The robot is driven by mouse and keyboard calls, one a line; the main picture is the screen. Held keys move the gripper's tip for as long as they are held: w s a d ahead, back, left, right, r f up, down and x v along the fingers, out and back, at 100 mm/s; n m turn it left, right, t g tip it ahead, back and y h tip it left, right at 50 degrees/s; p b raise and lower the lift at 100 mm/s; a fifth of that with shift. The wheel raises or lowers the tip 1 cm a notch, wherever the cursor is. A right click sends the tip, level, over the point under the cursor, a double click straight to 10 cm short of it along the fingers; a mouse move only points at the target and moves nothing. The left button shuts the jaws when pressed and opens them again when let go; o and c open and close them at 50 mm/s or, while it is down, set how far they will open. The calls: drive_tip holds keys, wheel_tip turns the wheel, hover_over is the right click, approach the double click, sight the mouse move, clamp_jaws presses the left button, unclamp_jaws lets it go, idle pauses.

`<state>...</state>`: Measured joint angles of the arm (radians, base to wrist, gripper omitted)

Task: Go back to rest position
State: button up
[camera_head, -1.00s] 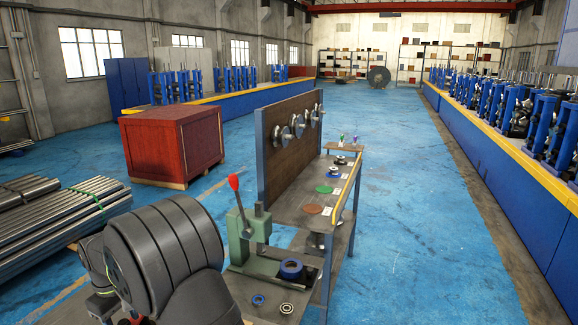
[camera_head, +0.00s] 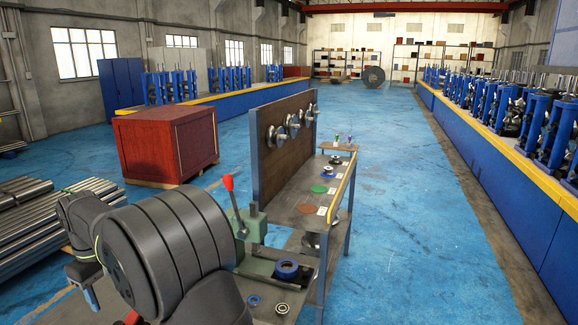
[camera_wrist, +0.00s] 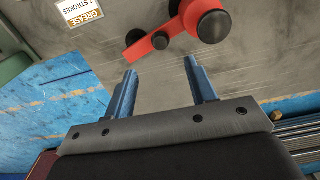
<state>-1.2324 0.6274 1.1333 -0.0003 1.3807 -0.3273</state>
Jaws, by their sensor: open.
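My gripper (camera_wrist: 163,88) shows in the wrist view with its two blue fingers apart and nothing between them. In the head view a blue finger (camera_head: 91,298) shows at the lower left, beside the dark grey rounded links of my arm. In the wrist view a red part with black knobs (camera_wrist: 158,38) lies past the fingertips, over a grey surface, apart from the fingers.
A green press (camera_head: 254,228) with a red-knobbed lever (camera_head: 228,184) stands on the workbench right of my arm. A blue ring (camera_head: 253,300) and a bearing (camera_head: 282,308) lie near it. A red crate (camera_head: 167,145) and metal bars (camera_head: 30,240) are left. Blue floor (camera_head: 420,240) is clear at right.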

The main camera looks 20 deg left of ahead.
approach(118, 324)
wheel_tip(118, 324, down, 10)
drive_tip(key=shift+r, duration=0.25)
drive_tip(key=a+r+m, duration=0.3)
drive_tip(key=r+m, duration=0.3)
drive_tip(key=r, duration=0.9)
drive_tip(key=shift+a+r+m, duration=0.15)
drive_tip(key=shift+a+m, duration=0.15)
drive_tip(key=shift+a, duration=0.05)
idle(0.4)
drive_tip(key=shift+s, duration=0.1)
idle(2.4)
